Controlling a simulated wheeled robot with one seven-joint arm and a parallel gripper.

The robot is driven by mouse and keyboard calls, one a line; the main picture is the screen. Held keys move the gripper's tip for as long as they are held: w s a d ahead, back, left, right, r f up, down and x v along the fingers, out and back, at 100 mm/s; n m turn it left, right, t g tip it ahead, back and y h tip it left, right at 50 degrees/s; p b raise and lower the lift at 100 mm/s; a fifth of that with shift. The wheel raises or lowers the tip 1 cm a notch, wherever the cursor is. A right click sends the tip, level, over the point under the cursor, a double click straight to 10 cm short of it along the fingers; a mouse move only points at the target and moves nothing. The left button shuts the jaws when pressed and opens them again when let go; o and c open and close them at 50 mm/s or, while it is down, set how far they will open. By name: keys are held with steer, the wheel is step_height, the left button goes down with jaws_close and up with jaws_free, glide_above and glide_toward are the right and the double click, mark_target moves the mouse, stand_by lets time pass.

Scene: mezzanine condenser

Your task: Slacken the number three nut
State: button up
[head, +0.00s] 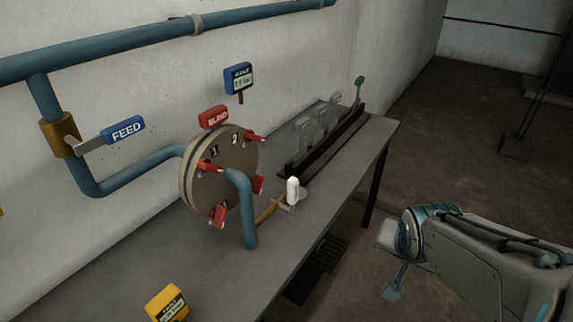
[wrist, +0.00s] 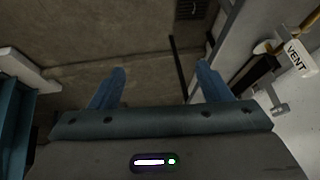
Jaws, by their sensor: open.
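A round flange cover (head: 217,170) stands upright on the bench, with several red-handled nuts around its face. The numerals 1 and 2 are readable near the upper left nut (head: 208,165) and the upper right nut (head: 254,136). Two more red handles sit at the lower right (head: 258,184) and lower left (head: 218,216). No numeral 3 is readable, so I cannot tell which nut bears it. My gripper (wrist: 160,80) is open and empty, its two blue fingers apart over the floor. In the head view it is off the bench's right side, well away from the cover.
A blue pipe (head: 240,205) bends down in front of the cover. A white VENT handle (head: 293,190) stands to its right, and also shows in the wrist view (wrist: 299,58). A blue FEED handle (head: 124,130), red BLEED tag (head: 214,117) and yellow meter (head: 167,303) are nearby.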

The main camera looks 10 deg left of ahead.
steer(key=w+a+f+m+t+y, duration=0.2)
steer(key=w+a+m+t, duration=0.1)
steer(key=w+a, duration=0.35)
steer(key=m+t+y+p, duration=0.2)
steer(key=m+y, duration=0.5)
steer(key=y, duration=0.4)
glide_toward(260, 187)
steer(key=x, duration=0.9)
steer(key=shift+r, duration=0.2)
steer(key=shift+d, duration=0.1)
steer(key=c, duration=1)
